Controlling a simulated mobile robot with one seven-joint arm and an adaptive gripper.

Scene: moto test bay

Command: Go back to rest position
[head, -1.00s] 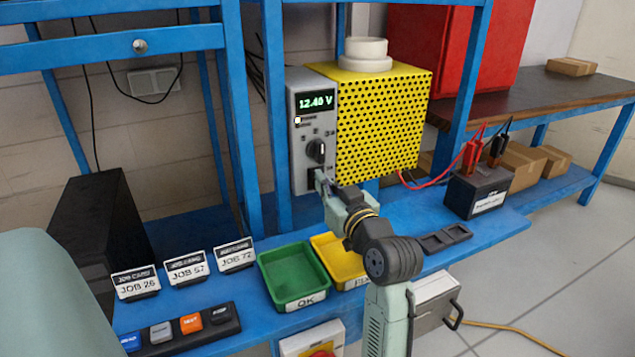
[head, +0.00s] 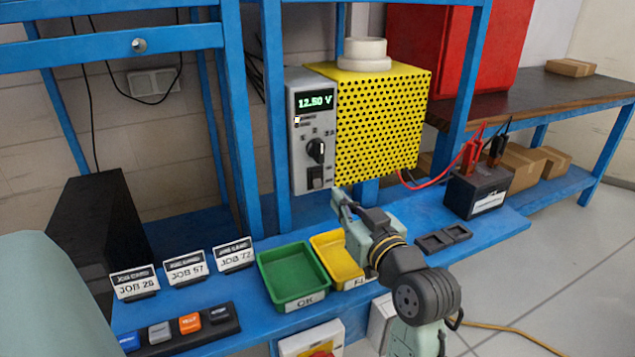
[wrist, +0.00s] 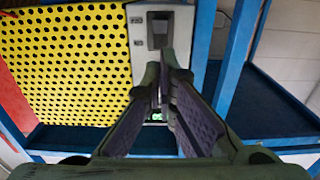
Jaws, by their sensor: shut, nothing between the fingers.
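My gripper (head: 341,196) is shut and empty in the head view, just below and right of the grey control panel (head: 299,168), apart from it. The panel carries a green display (head: 315,101) reading 12.50 V, a black knob (head: 316,150) and a dark switch (head: 316,177) under it. In the wrist view my gripper (wrist: 163,78) has its fingers together, pointing toward the panel (wrist: 138,40). The switch (wrist: 158,28) shows beyond the fingertips, and the fingers hide much of the panel.
The yellow perforated box (head: 385,120) adjoins the panel. Below my arm are a green tray (head: 292,280) and a yellow tray (head: 330,252), the latter partly covered. A battery (head: 478,196) with clamps stands at right. Blue uprights (head: 270,110) frame the left. Space before the box is free.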

